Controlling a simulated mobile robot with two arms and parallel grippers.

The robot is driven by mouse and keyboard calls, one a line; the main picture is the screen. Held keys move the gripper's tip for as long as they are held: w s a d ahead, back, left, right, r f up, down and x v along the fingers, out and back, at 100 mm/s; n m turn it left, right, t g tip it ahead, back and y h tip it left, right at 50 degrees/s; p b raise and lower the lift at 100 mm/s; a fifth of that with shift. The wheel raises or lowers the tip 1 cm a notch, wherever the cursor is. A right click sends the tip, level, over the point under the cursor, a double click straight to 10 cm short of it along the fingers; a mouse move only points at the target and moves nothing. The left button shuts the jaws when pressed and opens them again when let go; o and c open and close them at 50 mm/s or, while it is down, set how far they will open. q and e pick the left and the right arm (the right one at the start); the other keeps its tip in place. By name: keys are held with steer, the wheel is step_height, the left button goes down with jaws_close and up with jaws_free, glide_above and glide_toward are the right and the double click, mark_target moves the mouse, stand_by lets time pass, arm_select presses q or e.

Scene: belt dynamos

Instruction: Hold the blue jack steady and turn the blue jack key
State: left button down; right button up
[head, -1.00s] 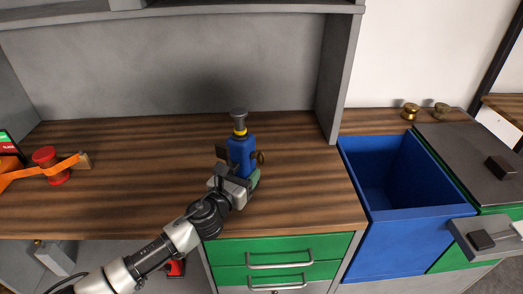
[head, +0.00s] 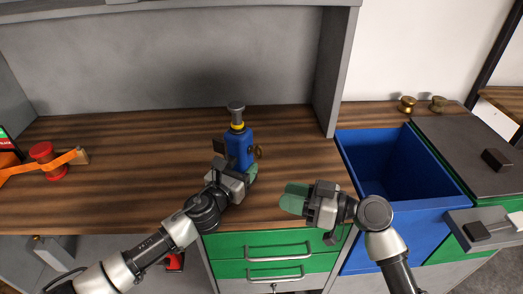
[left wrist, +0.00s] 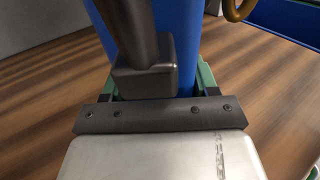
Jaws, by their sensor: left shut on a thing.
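The blue jack (head: 238,147) stands upright on the wooden worktop, with a yellow ring and a grey screw top. It also fills the top of the left wrist view (left wrist: 178,45). The jack key (head: 257,151), a brass ring-shaped piece, sticks out on the jack's right side; it shows too in the left wrist view (left wrist: 238,9). My left gripper (head: 238,172) is shut on the jack's lower body from the front. My right gripper (head: 292,198) is to the right of the jack and in front of it, apart from it and the key. Its green fingers point left; their gap cannot be made out.
A blue bin (head: 395,170) stands open to the right of the worktop (head: 130,165). A red spool (head: 46,160) with an orange strap lies at the left. Two brass knobs (head: 407,103) sit at the back right. A grey side panel (head: 330,75) rises behind the bin's edge.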

mark_target(262, 159)
steer(key=w+d+r+n+t, duration=0.2)
steer(key=w+d+r, duration=0.2)
steer(key=w, duration=0.1)
steer(key=shift+h, duration=0.4)
steer(key=x, duration=1.1)
steer(key=shift+a+r, duration=0.15)
steer(key=shift+a, duration=0.05)
steer(key=shift+m, duration=0.3)
steer(key=shift+c, duration=0.4)
jaws_close()
